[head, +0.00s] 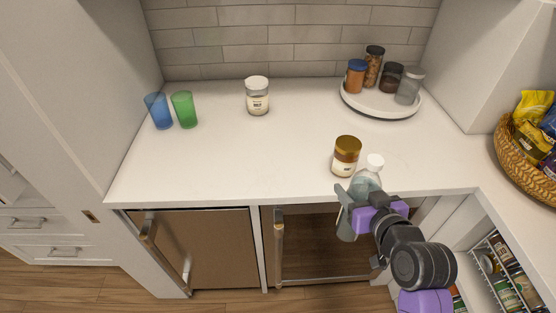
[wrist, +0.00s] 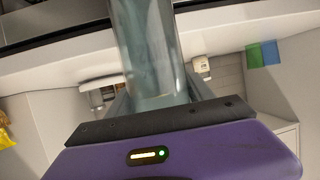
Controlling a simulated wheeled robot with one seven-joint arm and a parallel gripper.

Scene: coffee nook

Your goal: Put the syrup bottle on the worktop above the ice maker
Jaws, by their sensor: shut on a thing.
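The syrup bottle, a clear pale-teal bottle with a white cap (head: 374,162), is in my gripper (head: 361,196) at the front edge of the worktop (head: 240,155). It looks upright, and its lower part is hidden by my gripper in the head view. In the wrist view the bottle (wrist: 148,45) stands between my fingers (wrist: 160,98). Two appliances are under the worktop: one with a plain brownish front (head: 205,250) at the left, one with a dark, glass-like front (head: 325,245) at the right. I cannot tell which is the ice maker.
A jar with a brown lid (head: 345,157) stands just left of and behind the bottle. A white-lidded jar (head: 257,97), a green cup (head: 184,110) and a blue cup (head: 158,111) stand farther left. A round tray (head: 380,108) holds several jars. The worktop's middle and front left are clear.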

